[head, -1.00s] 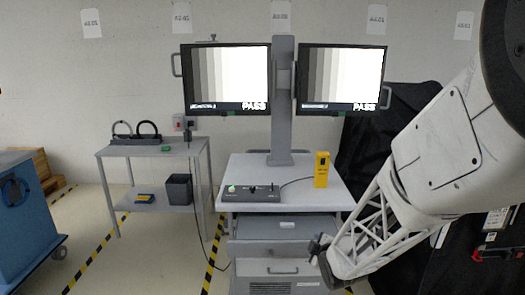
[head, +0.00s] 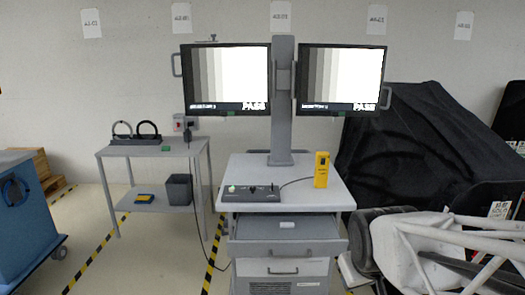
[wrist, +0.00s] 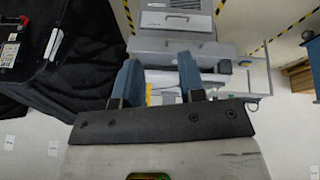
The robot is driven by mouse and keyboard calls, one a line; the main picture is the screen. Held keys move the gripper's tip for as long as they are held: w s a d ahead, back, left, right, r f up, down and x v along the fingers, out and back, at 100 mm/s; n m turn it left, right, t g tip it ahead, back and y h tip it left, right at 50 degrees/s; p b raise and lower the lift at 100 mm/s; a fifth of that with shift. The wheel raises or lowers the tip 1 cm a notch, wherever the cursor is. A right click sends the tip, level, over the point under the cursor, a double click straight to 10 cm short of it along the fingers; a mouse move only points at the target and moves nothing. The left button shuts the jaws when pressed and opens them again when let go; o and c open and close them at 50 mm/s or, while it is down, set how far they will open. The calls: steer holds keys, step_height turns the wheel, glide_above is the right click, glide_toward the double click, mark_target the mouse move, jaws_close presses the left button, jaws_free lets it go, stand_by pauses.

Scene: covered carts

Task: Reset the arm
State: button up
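My arm (head: 445,243) reaches in from the lower right of the head view, beside the right edge of the cart. In the wrist view my gripper (wrist: 159,78) shows two blue-grey fingers standing apart with nothing held between them. The cart shows beyond the fingers. The gripper's fingers are hard to make out in the head view.
A grey cart (head: 235,205) with drawers carries two monitors (head: 228,78), a control box (head: 252,194) and a yellow device (head: 321,169). A side table (head: 180,150) and a blue cabinet (head: 25,225) stand left. Black-covered carts (head: 430,140) stand right.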

steer(key=s+r+m+g, duration=0.2)
steer(key=s, duration=0.7)
steer(key=shift+s+a+r+m+y, duration=0.2)
steer(key=shift+a+m+y, duration=0.1)
steer(key=shift+a+m, duration=0.1)
steer(key=shift+w, duration=0.1)
stand_by(1.6)
